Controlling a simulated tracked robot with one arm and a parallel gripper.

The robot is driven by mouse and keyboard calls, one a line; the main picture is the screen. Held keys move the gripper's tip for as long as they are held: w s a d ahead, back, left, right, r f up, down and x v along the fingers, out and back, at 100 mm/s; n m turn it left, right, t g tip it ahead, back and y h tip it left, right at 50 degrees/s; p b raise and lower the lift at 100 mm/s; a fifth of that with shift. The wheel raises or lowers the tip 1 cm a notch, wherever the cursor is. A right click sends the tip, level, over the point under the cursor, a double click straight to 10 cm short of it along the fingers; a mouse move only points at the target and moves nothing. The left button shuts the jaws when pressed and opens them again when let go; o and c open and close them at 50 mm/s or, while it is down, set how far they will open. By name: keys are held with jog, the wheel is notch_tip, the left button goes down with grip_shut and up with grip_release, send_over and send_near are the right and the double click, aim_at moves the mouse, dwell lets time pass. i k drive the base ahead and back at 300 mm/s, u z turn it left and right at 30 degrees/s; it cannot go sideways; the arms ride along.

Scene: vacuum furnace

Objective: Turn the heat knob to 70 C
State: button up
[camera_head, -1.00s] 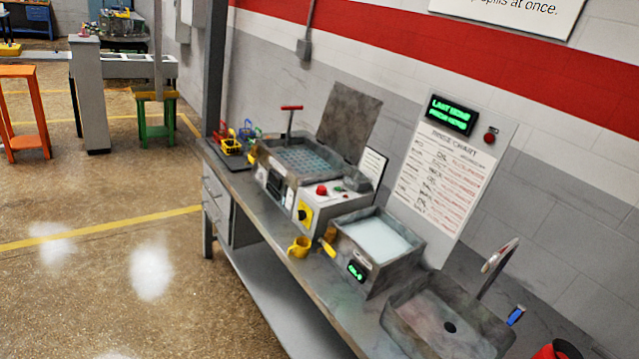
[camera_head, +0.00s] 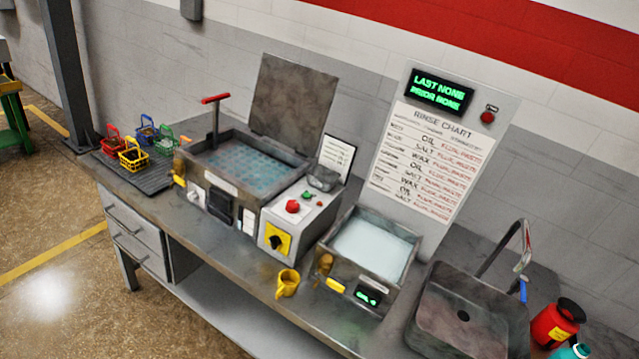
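A black knob on a yellow square plate (camera_head: 277,241) sits on the front of a grey control box (camera_head: 303,215), at the right of an open metal bath (camera_head: 243,166). I cannot read its markings, nor tell for sure that it is the heat knob. A red button (camera_head: 292,207) and a small green one (camera_head: 307,195) are on the box's sloped top. The bath holds bluish liquid over a grid, and its lid (camera_head: 292,95) stands open behind. A small dark display (camera_head: 219,203) is on the bath's front. My gripper is not in view.
A second basin (camera_head: 370,250) with a green display and a sink (camera_head: 470,315) are to the right. Small coloured baskets (camera_head: 133,155) stand on a dark mat at left. Open floor lies front left.

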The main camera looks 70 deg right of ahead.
aim_at(292, 206)
jog(key=z, duration=0.5)
jog(key=i, duration=0.95)
jog(key=z, duration=1.1)
jog(key=i, duration=0.4)
jog(key=z, duration=0.25)
